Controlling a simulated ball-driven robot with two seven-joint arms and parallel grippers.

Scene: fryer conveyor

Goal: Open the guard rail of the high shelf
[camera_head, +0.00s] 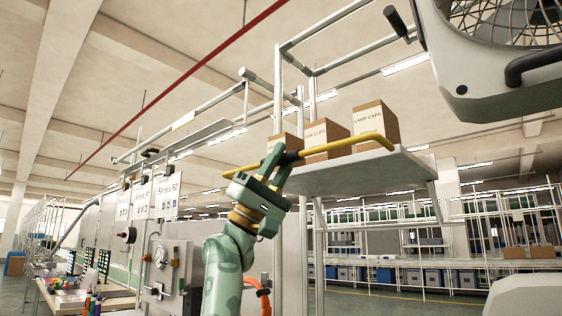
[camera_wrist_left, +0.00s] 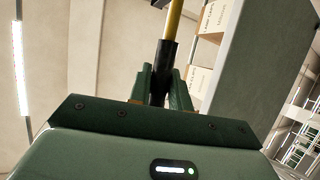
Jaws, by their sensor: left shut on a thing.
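The guard rail (camera_head: 345,144) is a yellow bar with a bent right end. It runs nearly level along the front edge of the high shelf (camera_head: 375,172), in front of the boxes. My left gripper (camera_head: 281,163) reaches up from below and is shut on the black grip on the rail's left part. In the left wrist view the black grip (camera_wrist_left: 164,62) stands between the two green fingers (camera_wrist_left: 161,88), and the yellow bar goes on beyond it. The hinge of the rail cannot be made out. My right gripper is not in view.
Several brown and white boxes (camera_head: 375,122) stand in a row on the shelf, close behind the rail. Metal posts and bars (camera_head: 305,80) rise above the shelf. A grey fan housing (camera_head: 490,75) fills the upper right. A panelled machine (camera_head: 170,240) stands at left.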

